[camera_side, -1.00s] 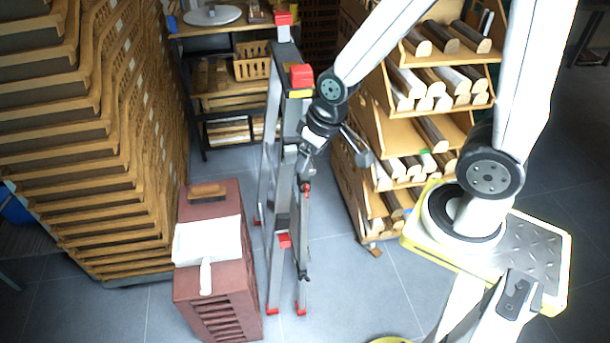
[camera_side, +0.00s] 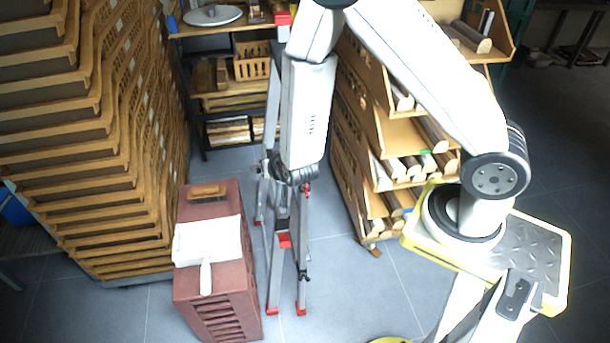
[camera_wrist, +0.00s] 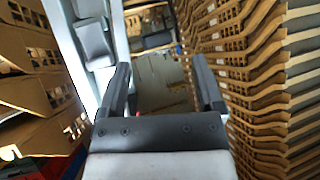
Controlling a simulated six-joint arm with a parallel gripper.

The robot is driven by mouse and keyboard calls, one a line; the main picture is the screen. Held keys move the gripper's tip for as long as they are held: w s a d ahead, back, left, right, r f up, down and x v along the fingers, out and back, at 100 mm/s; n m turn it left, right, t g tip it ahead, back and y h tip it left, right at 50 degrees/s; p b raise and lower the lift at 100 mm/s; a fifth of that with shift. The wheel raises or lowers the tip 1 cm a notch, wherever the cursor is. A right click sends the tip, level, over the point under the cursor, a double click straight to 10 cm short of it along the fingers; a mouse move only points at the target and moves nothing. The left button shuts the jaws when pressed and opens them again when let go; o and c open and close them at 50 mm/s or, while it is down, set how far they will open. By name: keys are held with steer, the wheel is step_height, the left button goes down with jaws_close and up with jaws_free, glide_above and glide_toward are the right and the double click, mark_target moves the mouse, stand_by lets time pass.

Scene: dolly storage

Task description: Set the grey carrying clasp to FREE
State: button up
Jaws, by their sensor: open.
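A grey folding ladder with red feet and end caps (camera_side: 301,272) stands upright, its upper part largely hidden behind my arm in the side view. In the wrist view, a pale ladder rail (camera_wrist: 66,35) carries a grey block (camera_wrist: 95,42), left of my fingers. This block may be the grey carrying clasp, but I cannot tell its setting. My gripper (camera_wrist: 161,72) is open and empty between its two dark fingers, with the rail beside the left finger. In the side view, my wrist overlaps the ladder around mid-height, and the fingers are hard to make out.
Stacked wooden trays (camera_side: 85,140) fill the left; they also rise at right in the wrist view (camera_wrist: 255,75). A wooden rack of rods (camera_side: 400,130) stands behind right.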

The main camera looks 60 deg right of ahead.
steer(key=s+d+f+m+t+h, duration=0.1)
steer(key=s+d+f+t+h, duration=0.2)
steer(key=h, duration=0.5)
steer(key=shift+s+d+m, duration=0.3)
steer(key=shift+s+d, duration=0.2)
steer(key=shift+s, duration=0.6)
steer(key=shift+w+d+f, duration=0.1)
steer(key=shift+w+d, duration=0.05)
steer(key=shift+x, duration=3.7)
jaws_close()
